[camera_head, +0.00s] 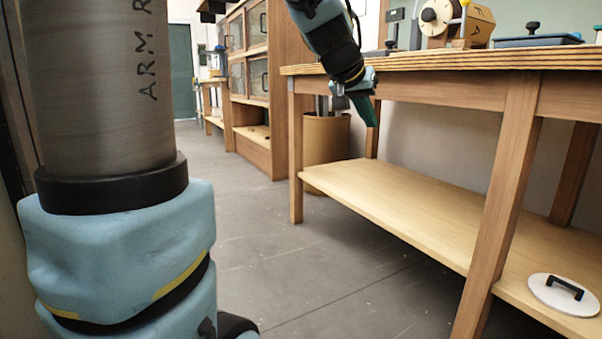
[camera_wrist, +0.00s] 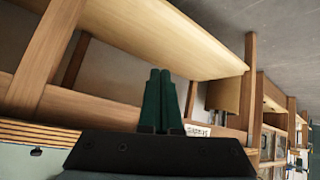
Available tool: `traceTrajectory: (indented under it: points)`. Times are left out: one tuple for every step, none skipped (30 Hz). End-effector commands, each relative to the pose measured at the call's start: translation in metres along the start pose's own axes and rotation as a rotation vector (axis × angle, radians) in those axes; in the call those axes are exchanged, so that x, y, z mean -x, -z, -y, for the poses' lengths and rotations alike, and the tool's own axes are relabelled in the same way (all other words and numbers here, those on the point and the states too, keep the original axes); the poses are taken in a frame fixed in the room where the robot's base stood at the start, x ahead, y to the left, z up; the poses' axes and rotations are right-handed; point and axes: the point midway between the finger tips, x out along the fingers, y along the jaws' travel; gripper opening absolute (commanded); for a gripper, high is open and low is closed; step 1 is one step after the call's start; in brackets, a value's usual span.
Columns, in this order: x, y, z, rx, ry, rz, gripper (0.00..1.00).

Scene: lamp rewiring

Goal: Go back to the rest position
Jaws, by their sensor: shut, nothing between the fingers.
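My gripper (camera_head: 367,109) hangs from my blue arm in the head view, with its green fingers pointing down. It is in front of the left end of the wooden workbench (camera_head: 440,62), a little below the top's edge. The wrist view shows the green fingers (camera_wrist: 160,78) side by side and shut, with nothing held between them.
The bench's lower shelf (camera_head: 420,205) carries a white lid with a black handle (camera_head: 565,293). A tan bin (camera_head: 326,140) stands behind the bench's left leg. Wooden cabinets (camera_head: 250,75) line the back. The grey floor (camera_head: 270,250) left of the bench is clear.

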Motion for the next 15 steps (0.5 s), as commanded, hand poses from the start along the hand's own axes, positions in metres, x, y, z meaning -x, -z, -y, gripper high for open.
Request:
traceTrajectory:
  points:
    - [0.001, -0.025, 0.024, 0.045, 0.047, 0.078, 0.0]
    - [0.0, -0.043, 0.037, 0.07, 0.074, 0.119, 0.0]
    - [0.0, -0.067, 0.052, 0.102, 0.107, 0.175, 0.0]
    - [0.001, -0.085, 0.064, 0.127, 0.131, 0.215, 0.0]
    - [0.003, -0.103, 0.073, 0.149, 0.154, 0.253, 0.0]
    - [0.007, -0.126, 0.085, 0.179, 0.183, 0.303, 0.0]
    - [0.01, -0.143, 0.092, 0.2, 0.203, 0.338, 0.0]
    - [0.015, -0.159, 0.099, 0.22, 0.222, 0.371, 0.0]
    - [0.021, -0.179, 0.105, 0.244, 0.244, 0.413, 0.0]
    - [0.026, -0.194, 0.11, 0.262, 0.26, 0.443, 0.0]
    - [0.031, -0.209, 0.114, 0.278, 0.274, 0.473, 0.0]
    - [0.039, -0.227, 0.118, 0.3, 0.293, 0.511, 0.0]
    - [0.045, -0.24, 0.12, 0.317, 0.306, 0.539, 0.0]
    - [0.051, -0.253, 0.122, 0.333, 0.318, 0.566, 0.0]
    - [0.061, -0.27, 0.123, 0.354, 0.334, 0.601, 0.0]
